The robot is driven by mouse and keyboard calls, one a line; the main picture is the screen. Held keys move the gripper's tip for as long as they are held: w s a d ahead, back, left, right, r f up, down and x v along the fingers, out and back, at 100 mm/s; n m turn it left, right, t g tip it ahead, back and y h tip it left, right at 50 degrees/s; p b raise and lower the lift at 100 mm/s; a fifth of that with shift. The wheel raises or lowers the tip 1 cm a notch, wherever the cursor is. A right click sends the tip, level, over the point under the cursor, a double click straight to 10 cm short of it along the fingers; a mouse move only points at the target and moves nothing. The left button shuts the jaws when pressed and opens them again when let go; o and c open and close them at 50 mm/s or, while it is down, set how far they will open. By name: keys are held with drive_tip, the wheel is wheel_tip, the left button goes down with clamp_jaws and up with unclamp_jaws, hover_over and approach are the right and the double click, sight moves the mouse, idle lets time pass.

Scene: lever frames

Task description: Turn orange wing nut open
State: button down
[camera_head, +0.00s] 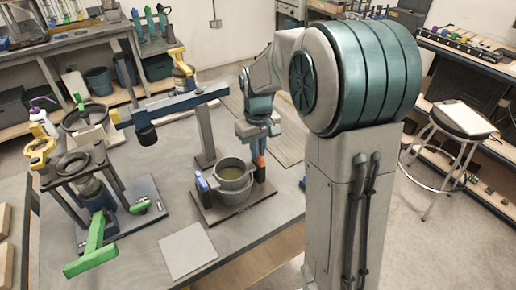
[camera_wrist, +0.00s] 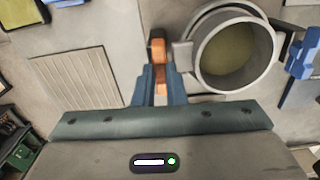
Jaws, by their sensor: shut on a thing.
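The orange wing nut (camera_wrist: 157,47) stands beside the grey round pot (camera_wrist: 232,50) in the wrist view, on the pot's left. In the head view, the orange wing nut (camera_head: 261,161) shows as a small orange piece at the right of the pot (camera_head: 233,182). My gripper (camera_wrist: 161,78) has its blue fingers closed on either side of the nut's near part. In the head view, my gripper (camera_head: 258,136) comes from above, and the contact is partly hidden.
A blue clamp (camera_wrist: 302,52) is on the pot's other side. A yellow-and-blue lever arm (camera_head: 170,105) reaches across behind the pot. A stand with a green handle (camera_head: 92,249) is at the left. A grey plate (camera_head: 187,250) lies flat at the table front.

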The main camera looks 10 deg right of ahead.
drive_tip(key=shift+w+r+n, duration=0.1)
drive_tip(key=shift+r+n, duration=0.05)
drive_tip(key=shift+n, duration=0.15)
idle(0.4)
drive_tip(key=c, duration=1.5)
unclamp_jaws()
wheel_tip(320, 180, up, 14)
drive_tip(key=shift+a+f, duration=0.1)
drive_tip(key=shift+f, duration=0.05)
